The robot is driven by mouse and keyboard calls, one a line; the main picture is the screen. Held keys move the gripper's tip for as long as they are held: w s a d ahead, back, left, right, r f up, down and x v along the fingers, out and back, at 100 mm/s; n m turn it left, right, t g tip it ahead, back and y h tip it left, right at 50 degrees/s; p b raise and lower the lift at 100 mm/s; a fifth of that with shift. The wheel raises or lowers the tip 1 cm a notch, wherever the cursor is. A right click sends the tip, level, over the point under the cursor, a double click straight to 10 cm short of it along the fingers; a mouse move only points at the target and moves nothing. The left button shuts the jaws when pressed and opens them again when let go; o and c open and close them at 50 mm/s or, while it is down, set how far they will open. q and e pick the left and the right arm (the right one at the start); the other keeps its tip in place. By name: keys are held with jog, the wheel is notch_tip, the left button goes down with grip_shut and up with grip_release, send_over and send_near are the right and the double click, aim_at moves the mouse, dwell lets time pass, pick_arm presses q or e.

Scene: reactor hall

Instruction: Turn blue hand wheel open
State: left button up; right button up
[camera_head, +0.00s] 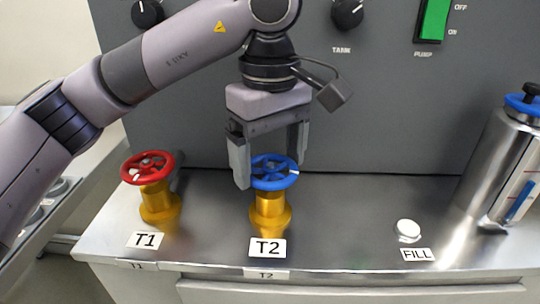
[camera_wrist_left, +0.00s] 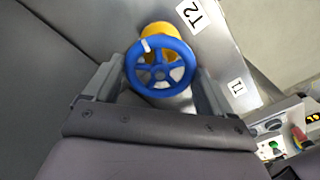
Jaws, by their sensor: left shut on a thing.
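The blue hand wheel (camera_head: 272,172) sits on a yellow valve body (camera_head: 269,208) behind the T2 label. My left gripper (camera_head: 270,168) comes down over it from above, with one finger at each side of the rim. It is shut on the wheel. In the left wrist view the blue wheel (camera_wrist_left: 160,68) lies between the two fingers of the gripper (camera_wrist_left: 158,80), and a white mark shows on its rim at the upper left. My right gripper is in neither view.
A red hand wheel (camera_head: 147,167) on a yellow valve stands at the left, behind the T1 label. A white FILL button (camera_head: 408,230) and a metal canister (camera_head: 500,160) with a blue top are at the right. The grey panel (camera_head: 400,110) rises behind the steel counter.

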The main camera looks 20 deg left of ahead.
pick_arm(q)
jog(key=n, duration=0.5)
jog(key=shift+n, duration=0.3)
jog(key=n, duration=0.4)
jog(key=shift+b, duration=0.35)
jog(key=n, duration=0.9)
jog(key=shift+n+b, duration=0.3)
jog(key=shift+b, duration=0.1)
jog(key=n, duration=0.4)
jog(key=n+b, duration=0.1)
jog(key=n, duration=0.4)
jog(key=n+b, duration=0.1)
jog(key=n, duration=0.3)
jog(key=shift+n, duration=0.3)
jog(key=shift+n+b, duration=0.35)
jog(key=shift+n, duration=1.85)
